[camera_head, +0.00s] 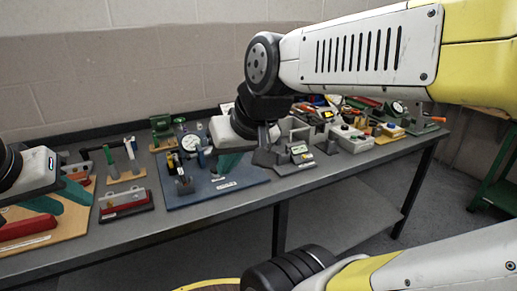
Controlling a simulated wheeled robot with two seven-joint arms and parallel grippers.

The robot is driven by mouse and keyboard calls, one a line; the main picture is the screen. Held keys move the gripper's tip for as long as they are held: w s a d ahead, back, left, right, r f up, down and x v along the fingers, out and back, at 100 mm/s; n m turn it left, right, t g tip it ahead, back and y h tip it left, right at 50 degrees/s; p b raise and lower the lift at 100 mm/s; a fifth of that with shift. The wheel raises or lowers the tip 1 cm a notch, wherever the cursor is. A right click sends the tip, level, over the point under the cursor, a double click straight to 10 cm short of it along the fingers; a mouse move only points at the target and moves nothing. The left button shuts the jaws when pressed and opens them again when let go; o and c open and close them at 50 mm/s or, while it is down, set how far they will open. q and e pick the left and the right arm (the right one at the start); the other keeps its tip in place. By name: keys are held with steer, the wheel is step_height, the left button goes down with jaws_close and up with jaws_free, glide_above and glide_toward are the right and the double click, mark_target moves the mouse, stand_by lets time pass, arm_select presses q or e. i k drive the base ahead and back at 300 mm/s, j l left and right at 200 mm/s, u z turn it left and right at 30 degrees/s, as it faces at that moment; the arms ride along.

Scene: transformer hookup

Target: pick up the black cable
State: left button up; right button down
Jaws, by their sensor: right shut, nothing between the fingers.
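I cannot make out a black cable for certain among the small, crowded parts on the bench. My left gripper (75,206) comes in at the left edge, its two teal fingers spread apart above the wooden board with the red block, with nothing seen between them. My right gripper (225,170) hangs over the blue board in the middle of the bench. Its teal fingers are together and look empty. Its white body and the arm above hide part of what lies behind.
The grey bench (150,228) carries several fixtures. A blue board (205,194) holds a round gauge (190,143). A red block (28,227) lies at left and a dark red-sided tray (126,206) beside it. Small devices crowd the right side. A green stand (495,195) is at far right.

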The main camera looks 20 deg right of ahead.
mark_target(180, 170)
steer(key=i+l+u, duration=0.25)
steer(key=l, duration=0.25)
steer(key=l+u, duration=0.3)
steer(key=l, duration=0.2)
steer(key=i+l+u, duration=0.1)
steer(key=l+u, duration=0.15)
steer(key=l, duration=0.3)
